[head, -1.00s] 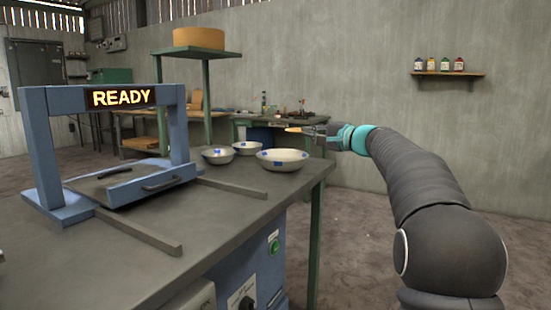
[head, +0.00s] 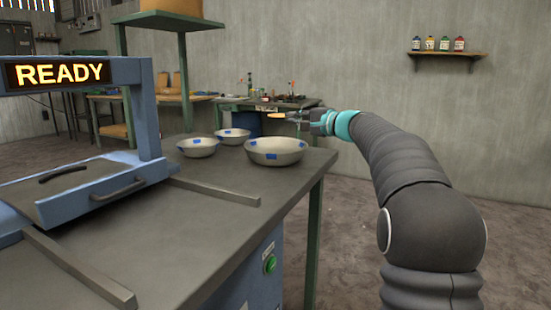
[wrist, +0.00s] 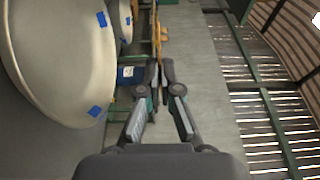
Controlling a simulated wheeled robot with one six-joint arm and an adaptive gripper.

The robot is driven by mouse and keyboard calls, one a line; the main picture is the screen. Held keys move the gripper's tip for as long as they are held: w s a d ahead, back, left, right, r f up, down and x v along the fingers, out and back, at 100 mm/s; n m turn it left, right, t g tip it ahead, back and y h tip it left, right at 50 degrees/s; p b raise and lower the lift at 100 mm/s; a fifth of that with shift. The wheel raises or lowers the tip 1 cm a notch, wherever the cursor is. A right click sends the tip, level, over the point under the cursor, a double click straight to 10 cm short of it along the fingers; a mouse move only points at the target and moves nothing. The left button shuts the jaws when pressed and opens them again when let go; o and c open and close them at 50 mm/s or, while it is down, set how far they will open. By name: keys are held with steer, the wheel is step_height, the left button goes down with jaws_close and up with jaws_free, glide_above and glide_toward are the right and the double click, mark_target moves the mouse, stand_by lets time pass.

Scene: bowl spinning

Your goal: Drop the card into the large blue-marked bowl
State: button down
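The large bowl (head: 275,152), cream with blue marks, stands upright near the table's far right edge. It fills the left of the wrist view (wrist: 62,55), with blue marks on its wall. My gripper (head: 304,115) is above and to the right of this bowl in the head view. Its fingers (wrist: 155,75) are closed together on a thin orange-tan card (wrist: 157,38), seen edge-on. In the head view the card (head: 275,115) sticks out to the left of the fingertips, above the bowl in the picture and apart from it.
Two smaller blue-marked bowls (head: 198,148) (head: 233,137) stand left of and behind the large one. A blue frame with a READY sign (head: 60,73) and metal rails (head: 215,191) occupy the grey table (head: 205,225). A cluttered bench (head: 240,101) stands behind.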

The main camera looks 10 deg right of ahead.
steer(key=shift+d+f+b, duration=0.1)
steer(key=shift+f+b, duration=0.75)
steer(key=shift+f, duration=0.75)
steer(key=c, duration=1.2)
jaws_free()
steer(key=shift+c, duration=0.2)
steer(key=shift+s, duration=0.15)
steer(key=v, duration=1.1)
steer(key=shift+s+d, duration=0.3)
